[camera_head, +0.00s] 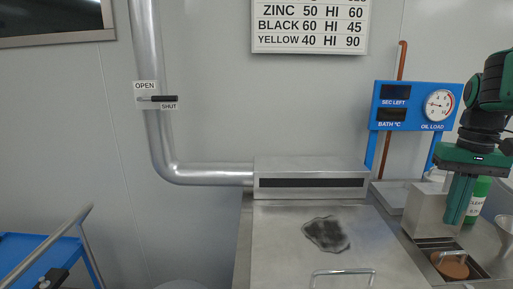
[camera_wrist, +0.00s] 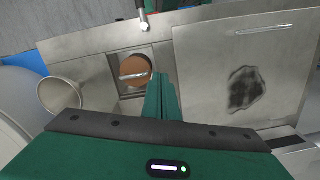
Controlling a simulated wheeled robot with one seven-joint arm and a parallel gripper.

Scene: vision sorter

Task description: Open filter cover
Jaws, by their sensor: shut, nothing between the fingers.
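A brown round piece with a metal bar handle (camera_head: 453,268) sits in a square recess at lower right in the head view; it also shows in the wrist view (camera_wrist: 136,66). A grey metal panel or box side (camera_head: 430,212) stands upright behind the recess; I cannot tell whether it is the filter cover. My gripper (camera_head: 453,221) points down in front of this upright piece, above the recess. Its green fingers are shut and empty; in the wrist view they (camera_wrist: 161,80) appear just right of the recess.
A flat steel lid with a dark stain (camera_head: 290,233) and a bar handle (camera_head: 343,272) lies left of the recess. A blue gauge panel (camera_head: 415,105) rises behind.

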